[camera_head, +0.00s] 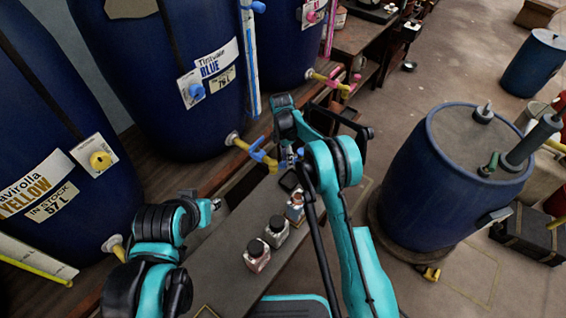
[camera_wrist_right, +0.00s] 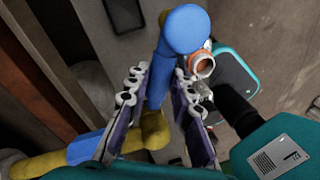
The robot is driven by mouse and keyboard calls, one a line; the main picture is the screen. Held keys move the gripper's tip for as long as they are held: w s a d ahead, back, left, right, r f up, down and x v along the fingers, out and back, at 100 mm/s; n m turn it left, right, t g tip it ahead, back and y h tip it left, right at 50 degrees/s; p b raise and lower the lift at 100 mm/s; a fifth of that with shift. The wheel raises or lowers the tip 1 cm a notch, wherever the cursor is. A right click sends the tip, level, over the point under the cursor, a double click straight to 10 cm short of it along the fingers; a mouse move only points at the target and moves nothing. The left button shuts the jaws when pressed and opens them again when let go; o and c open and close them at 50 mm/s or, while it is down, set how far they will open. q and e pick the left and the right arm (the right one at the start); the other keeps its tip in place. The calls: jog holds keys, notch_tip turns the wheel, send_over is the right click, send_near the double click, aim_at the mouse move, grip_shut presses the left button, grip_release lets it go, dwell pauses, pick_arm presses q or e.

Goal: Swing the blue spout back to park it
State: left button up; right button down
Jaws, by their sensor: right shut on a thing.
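The blue spout (camera_head: 262,154) sits on the yellow outlet pipe (camera_head: 240,143) low on the front of the blue vat labelled BLUE (camera_head: 160,110). In the right wrist view the spout (camera_wrist_right: 160,72) is a blue bar with a round knob, joined to a yellow fitting. My right gripper (camera_head: 287,160) is at the spout; in the wrist view its fingers (camera_wrist_right: 158,90) lie on both sides of the blue bar, shut on it. My left gripper (camera_head: 208,205) is near the bench at the left, away from the spout; its fingers are too small to read.
Several small bottles (camera_head: 257,254) stand on the grey bench (camera_head: 225,262) below my right arm, beside a dark flat pad (camera_head: 289,181). The vat labelled YELLOW (camera_head: 50,150) is at left. A blue drum (camera_head: 440,200) stands at right.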

jog(key=shift+w+a+n+t+h, duration=0.15)
jog(key=shift+w+a+n, duration=0.2)
jog(key=shift+n, duration=0.5)
jog(key=shift+w+a+n+t+h, duration=0.1)
jog(key=shift+w+a+n, duration=0.2)
jog(key=shift+n, duration=0.6)
jog(key=shift+w+a+n+t+h, duration=0.15)
jog(key=shift+w+a+n, duration=0.2)
jog(key=shift+n, duration=0.5)
jog(key=c, duration=1.3)
grip_release()
jog(key=shift+r, duration=0.1)
jog(key=r, duration=0.4)
jog(key=w+a+r, duration=0.1)
jog(key=r, duration=0.2)
jog(key=a+r, duration=0.1)
jog(key=r, duration=0.3)
jog(key=shift+w+r, duration=0.25)
jog(key=shift+r, duration=0.05)
